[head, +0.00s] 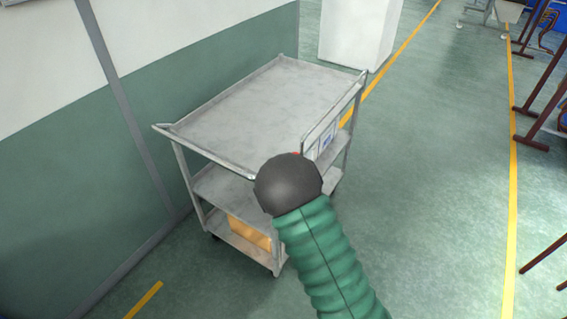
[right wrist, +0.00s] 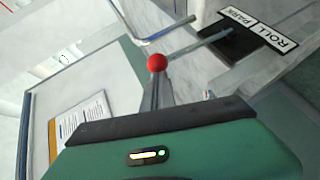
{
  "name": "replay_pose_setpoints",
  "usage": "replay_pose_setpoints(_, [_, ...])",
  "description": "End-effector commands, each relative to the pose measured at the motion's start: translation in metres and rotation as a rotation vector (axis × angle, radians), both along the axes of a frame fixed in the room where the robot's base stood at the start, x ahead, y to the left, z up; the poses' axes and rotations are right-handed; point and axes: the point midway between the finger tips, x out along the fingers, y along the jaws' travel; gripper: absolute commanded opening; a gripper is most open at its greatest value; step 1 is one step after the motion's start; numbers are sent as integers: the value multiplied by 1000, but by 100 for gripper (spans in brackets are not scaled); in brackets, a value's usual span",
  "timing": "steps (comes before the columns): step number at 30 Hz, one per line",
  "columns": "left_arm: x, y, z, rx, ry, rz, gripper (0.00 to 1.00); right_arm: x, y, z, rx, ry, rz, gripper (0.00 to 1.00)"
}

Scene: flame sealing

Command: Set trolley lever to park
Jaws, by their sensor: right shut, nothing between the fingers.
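The grey trolley (head: 262,100) stands beside the wall in the head view. In the right wrist view its lever has a red ball knob (right wrist: 157,62) on a thin rod. The rod runs up and right to a dark slot (right wrist: 240,45) beside a label plate (right wrist: 258,28) reading PARK and ROLL. The rod meets the slot near the PARK word; its exact setting is hard to tell. My right gripper (right wrist: 157,88) is shut and empty, its tips just below the knob; I cannot tell whether they touch it. In the head view my arm hides most of the lever. My left gripper is out of view.
A yellow-orange box (head: 249,233) lies on the trolley's bottom shelf. A white cabinet (head: 358,30) stands behind. Dark red frames (head: 545,100) line the right side. Open green floor lies right of the trolley.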

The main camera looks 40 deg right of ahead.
Motion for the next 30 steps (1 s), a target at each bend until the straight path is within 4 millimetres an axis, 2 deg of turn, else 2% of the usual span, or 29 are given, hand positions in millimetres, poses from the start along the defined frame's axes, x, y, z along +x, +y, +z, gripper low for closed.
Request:
replay_pose_setpoints(1, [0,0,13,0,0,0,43,3,-10,10,39,15,-4,0])
replay_pose_setpoints(5, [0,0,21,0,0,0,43,11,-29,10,149,60,-4,0])
replay_pose_setpoints(9, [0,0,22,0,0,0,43,18,-48,7,256,101,-5,0])
replay_pose_setpoints(15, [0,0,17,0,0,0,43,27,-66,0,249,102,-1,0])
replay_pose_setpoints(24, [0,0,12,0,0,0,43,34,-82,-4,248,102,0,0])
replay_pose_setpoints(30, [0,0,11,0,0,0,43,36,-85,-4,247,102,0,0])
